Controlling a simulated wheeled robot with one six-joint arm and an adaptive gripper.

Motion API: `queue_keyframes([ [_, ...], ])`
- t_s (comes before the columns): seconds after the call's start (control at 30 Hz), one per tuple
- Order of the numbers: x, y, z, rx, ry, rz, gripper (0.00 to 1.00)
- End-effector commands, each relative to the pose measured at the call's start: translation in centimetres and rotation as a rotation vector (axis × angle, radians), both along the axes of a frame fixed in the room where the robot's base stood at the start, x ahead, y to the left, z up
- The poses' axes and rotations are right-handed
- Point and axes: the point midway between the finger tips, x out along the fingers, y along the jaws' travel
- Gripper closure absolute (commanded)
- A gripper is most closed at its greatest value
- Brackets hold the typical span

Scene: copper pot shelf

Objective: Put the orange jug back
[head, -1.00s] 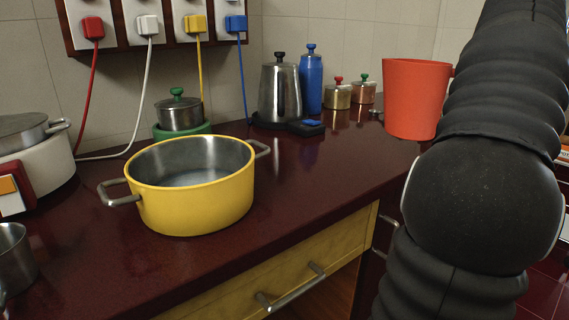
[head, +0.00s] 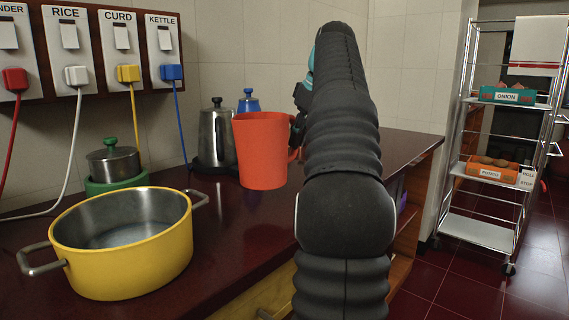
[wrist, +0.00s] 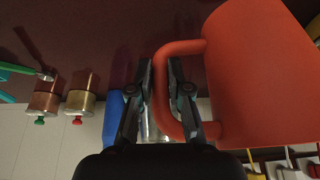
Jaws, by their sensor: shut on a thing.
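The orange jug (head: 262,150) is upright in the head view, in front of the steel kettle and above the dark counter; I cannot tell whether its base touches it. In the wrist view the jug (wrist: 262,80) fills the right side, with its handle (wrist: 161,85) towards my gripper. My gripper (wrist: 161,68) is shut on the handle. In the head view my gripper (head: 301,115) is mostly hidden behind my arm and the jug.
A yellow pot (head: 122,250) stands on the counter (head: 225,240) at the left. A steel kettle (head: 216,138) and a blue container (head: 249,103) stand behind the jug. Small copper pots (wrist: 43,103) show in the wrist view. A wheeled rack (head: 480,228) stands right, beyond open floor.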

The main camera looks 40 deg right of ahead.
Motion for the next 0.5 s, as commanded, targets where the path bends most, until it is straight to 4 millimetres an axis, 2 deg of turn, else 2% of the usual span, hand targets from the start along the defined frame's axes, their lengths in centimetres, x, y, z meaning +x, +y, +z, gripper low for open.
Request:
queue_keyframes([
  [0.1,2.1,0.4,-1.4,0.001,0.0,0.002,1.0],
  [0.2,3.1,0.7,-2.0,0.0,0.0,0.0,1.0],
  [0.37,3.7,0.7,-2.7,0.0,0.0,-0.003,1.0],
  [0.5,3.6,0.8,-4.8,0.001,0.001,-0.003,1.0],
])
